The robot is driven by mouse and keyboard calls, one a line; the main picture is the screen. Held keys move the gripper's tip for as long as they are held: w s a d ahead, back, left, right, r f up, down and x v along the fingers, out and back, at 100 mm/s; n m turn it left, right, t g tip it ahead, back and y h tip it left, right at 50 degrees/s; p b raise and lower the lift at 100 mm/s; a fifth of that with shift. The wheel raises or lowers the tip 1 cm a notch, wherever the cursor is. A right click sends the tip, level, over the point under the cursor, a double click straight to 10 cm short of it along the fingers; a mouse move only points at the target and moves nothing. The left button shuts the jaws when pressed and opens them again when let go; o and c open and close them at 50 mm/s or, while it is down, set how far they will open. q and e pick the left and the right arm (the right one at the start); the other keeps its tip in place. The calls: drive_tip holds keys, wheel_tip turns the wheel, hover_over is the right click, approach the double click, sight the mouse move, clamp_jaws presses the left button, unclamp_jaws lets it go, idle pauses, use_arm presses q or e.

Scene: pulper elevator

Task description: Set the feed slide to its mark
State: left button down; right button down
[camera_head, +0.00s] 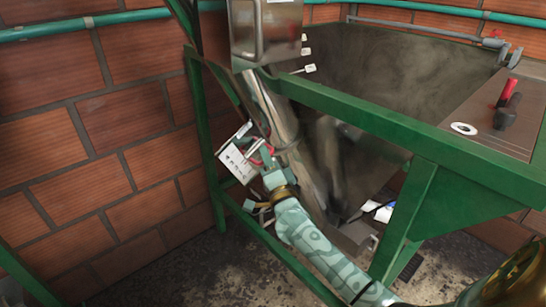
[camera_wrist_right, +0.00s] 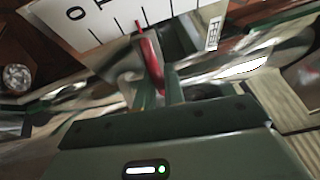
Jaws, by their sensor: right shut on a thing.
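A white scale plate (camera_head: 238,162) with dark tick lines hangs by the green frame, left of a metal chute. In the right wrist view the scale plate (camera_wrist_right: 100,22) shows a 0, a 1 and several tick lines. A red pointer-like piece (camera_wrist_right: 150,62) of the feed slide stands with its thin tip at the plate's edge, near the tick by the 1. The exact reading is hard to tell. My right gripper (camera_head: 266,163) is at the plate's right side, shut on the red piece; its fingers (camera_wrist_right: 158,95) hide the lower end. My left gripper is not in view.
Green frame beams (camera_head: 430,150) cross in front of a large grey hopper (camera_head: 390,75). A metal box (camera_head: 266,30) stands above the chute (camera_head: 290,125). A red-handled lever (camera_head: 507,93) sits on the right panel. A brick wall (camera_head: 80,130) closes the left side.

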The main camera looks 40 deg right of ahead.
drive_tip(key=shift+d, duration=0.1)
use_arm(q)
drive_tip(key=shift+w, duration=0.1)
use_arm(e)
drive_tip(key=c, duration=1.5)
unclamp_jaws()
